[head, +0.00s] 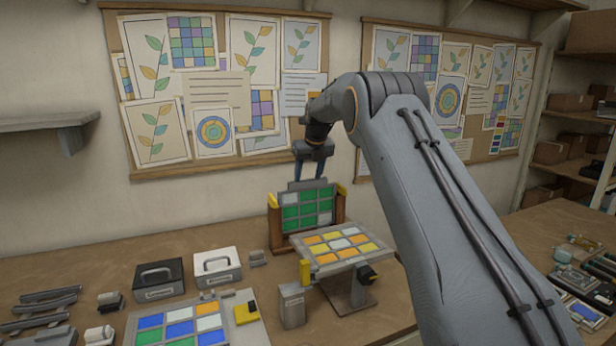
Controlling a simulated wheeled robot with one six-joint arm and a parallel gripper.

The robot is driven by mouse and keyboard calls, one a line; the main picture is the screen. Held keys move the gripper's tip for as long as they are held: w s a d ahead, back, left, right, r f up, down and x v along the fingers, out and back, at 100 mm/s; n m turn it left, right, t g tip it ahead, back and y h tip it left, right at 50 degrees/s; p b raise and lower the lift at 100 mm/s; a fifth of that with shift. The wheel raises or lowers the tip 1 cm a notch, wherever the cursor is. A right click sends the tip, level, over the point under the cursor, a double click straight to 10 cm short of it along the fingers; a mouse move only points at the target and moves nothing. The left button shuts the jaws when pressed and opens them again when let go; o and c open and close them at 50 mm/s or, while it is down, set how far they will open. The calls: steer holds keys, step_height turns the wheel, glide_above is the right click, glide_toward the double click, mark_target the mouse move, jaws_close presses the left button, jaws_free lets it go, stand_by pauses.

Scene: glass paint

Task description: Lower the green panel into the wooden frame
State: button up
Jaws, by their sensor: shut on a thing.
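The green panel (308,210), a grid of green panes with a few pale ones in grey edging, is upright at the back of the table. My gripper (309,181) is above it, fingers down, shut on the grey piece at its top edge. The wooden frame (275,231) has brown posts with yellow pieces on top. The panel shows between the two posts, its top above them. Its lower edge is partly hidden by the tilted panel in front, and I cannot tell whether it touches the frame's bottom.
A tilted stand holds a yellow, orange and white panel (340,246) just in front of the frame. A blue panel (180,325) lies at front left. A black case (158,280) and a white case (217,266) stand left. My arm covers the right side.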

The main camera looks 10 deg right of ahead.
mark_target(308, 188)
steer(key=shift+f+b, duration=0.8)
steer(key=shift+f, duration=1.4)
steer(key=o, duration=1.1)
steer(key=shift+f, duration=0.1)
steer(key=shift+r+p, duration=1.05)
steer(key=shift+r, duration=2.5)
